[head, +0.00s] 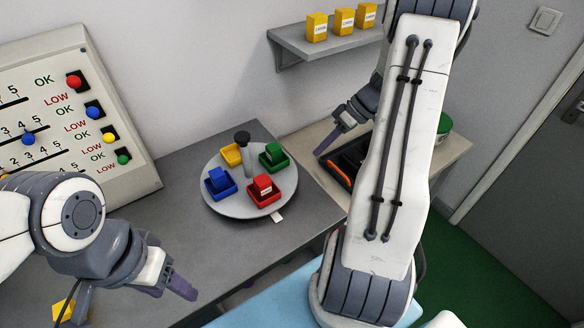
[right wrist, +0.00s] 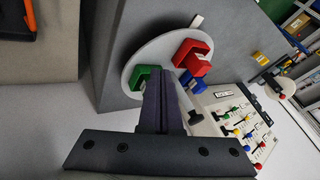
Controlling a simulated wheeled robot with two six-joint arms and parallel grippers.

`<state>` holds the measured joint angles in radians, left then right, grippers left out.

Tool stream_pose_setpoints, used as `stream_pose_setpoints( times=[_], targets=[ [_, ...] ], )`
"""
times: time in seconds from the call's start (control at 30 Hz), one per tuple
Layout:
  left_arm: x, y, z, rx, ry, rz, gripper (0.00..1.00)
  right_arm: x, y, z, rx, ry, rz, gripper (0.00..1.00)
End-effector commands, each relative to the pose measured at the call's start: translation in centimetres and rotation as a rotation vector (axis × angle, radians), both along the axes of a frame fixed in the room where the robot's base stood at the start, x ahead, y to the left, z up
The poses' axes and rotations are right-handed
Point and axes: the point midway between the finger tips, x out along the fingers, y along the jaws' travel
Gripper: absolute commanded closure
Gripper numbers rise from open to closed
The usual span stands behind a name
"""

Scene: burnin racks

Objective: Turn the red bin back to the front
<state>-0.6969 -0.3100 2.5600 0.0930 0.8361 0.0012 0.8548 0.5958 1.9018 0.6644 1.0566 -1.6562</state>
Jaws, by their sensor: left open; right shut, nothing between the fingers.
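The red bin (head: 264,192) sits at the front right of a round grey turntable (head: 235,208), with a red block in it. A blue bin (head: 220,185), a yellow bin (head: 231,155) and a green bin (head: 273,158) share the disc. My right gripper (head: 327,149) is shut and empty, right of the disc. In the right wrist view its fingers (right wrist: 164,80) overlap the disc and partly hide the green bin (right wrist: 139,77); the red bin (right wrist: 192,54) is visible. My left gripper (head: 176,288) is open and empty at the front.
A white tab (head: 277,216) shows at the disc's front edge. A slider panel (head: 65,130) stands left. A wall shelf (head: 325,43) holds yellow boxes. A black tray (head: 346,163) with orange-handled items lies on the right bench, partly behind my right arm. The grey tabletop left of the disc is clear.

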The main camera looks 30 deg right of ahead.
Motion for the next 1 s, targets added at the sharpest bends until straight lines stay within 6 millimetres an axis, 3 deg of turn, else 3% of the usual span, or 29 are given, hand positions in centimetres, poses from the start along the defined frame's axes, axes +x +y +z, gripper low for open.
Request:
stream_pose_setpoints(
  times=[0.17, 0.63, 0.8, 1.0],
  targets=[
    [0.0, 0.0, 0.6, 0.000, 0.000, 0.000, 0.43, 0.0, -0.6, -0.8, 0.007, -0.020, -0.009, 1.00],
    [0.0, 0.0, 3.5, 0.000, 0.000, 0.002, 0.43, 2.3, 4.7, -8.0, 0.007, -0.014, -0.007, 1.00],
    [0.0, 0.0, 5.0, 0.000, 0.000, 0.002, 0.43, 1.7, 7.1, -7.8, 0.004, -0.016, -0.008, 1.00],
    [0.0, 0.0, 5.4, 0.000, 0.000, 0.000, 0.43, 1.4, 8.3, -8.0, 0.003, -0.018, -0.009, 1.00]
  ],
)
